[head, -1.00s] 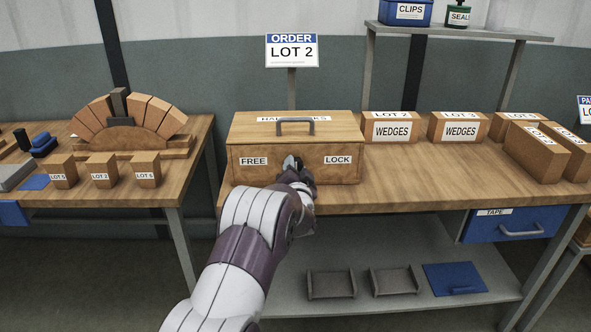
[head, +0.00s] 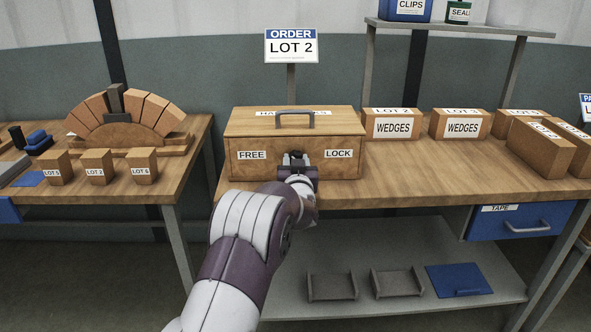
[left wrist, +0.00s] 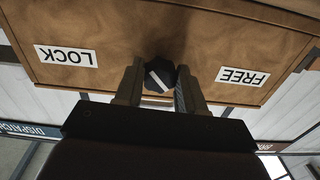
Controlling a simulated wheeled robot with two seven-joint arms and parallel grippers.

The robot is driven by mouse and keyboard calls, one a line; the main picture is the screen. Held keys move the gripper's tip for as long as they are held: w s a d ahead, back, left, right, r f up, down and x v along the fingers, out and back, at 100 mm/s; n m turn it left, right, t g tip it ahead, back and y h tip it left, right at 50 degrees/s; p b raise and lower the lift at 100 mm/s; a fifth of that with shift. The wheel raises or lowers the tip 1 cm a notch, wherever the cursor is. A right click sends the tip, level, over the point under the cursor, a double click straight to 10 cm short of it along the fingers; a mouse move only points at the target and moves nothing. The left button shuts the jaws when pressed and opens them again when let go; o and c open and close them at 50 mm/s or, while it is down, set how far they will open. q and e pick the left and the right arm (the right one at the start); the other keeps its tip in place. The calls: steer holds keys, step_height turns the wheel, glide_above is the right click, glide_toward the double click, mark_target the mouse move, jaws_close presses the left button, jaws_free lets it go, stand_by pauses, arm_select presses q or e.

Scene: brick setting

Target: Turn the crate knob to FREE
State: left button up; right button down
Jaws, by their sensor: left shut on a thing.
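The wooden crate (head: 240,172) stands on the bench with its lid closed and a grey handle on top. Its front carries a FREE label (head: 252,155) on the left and a LOCK label (head: 338,154) on the right. My left gripper (head: 297,160) is at the crate front between the labels. In the left wrist view, which is upside down, the dark knob (left wrist: 160,74) sits between the two fingers, which are shut on it. A white line on the knob runs slantwise; which label it points to I cannot tell. My right gripper is not in view.
Boxes marked WEDGES (head: 393,128) stand right of the crate. A left table holds a brick arch (head: 130,120) and small labelled blocks (head: 97,168). A blue TAPE drawer (head: 490,226) hangs under the bench. The bench top in front of the wedge boxes is clear.

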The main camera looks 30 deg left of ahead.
arm_select(q)
steer(key=n+b, duration=0.2)
steer(key=n, duration=0.1)
steer(key=n+b, duration=0.1)
steer(key=n, duration=0.1)
steer(key=shift+d+f+b, duration=0.1)
steer(key=shift+f+b, duration=0.15)
steer(key=shift+b, duration=0.15)
steer(key=shift+r+n+b, duration=0.1)
steer(key=shift+n+b, duration=0.95)
steer(key=shift+n, duration=0.95)
steer(key=o, duration=1)
steer(key=shift+r, duration=0.15)
steer(key=shift+o, duration=0.2)
steer(key=v, duration=1.2)
steer(key=shift+s+d+p, duration=0.2)
steer(key=shift+d+p, duration=0.05)
steer(key=shift+p, duration=0.15)
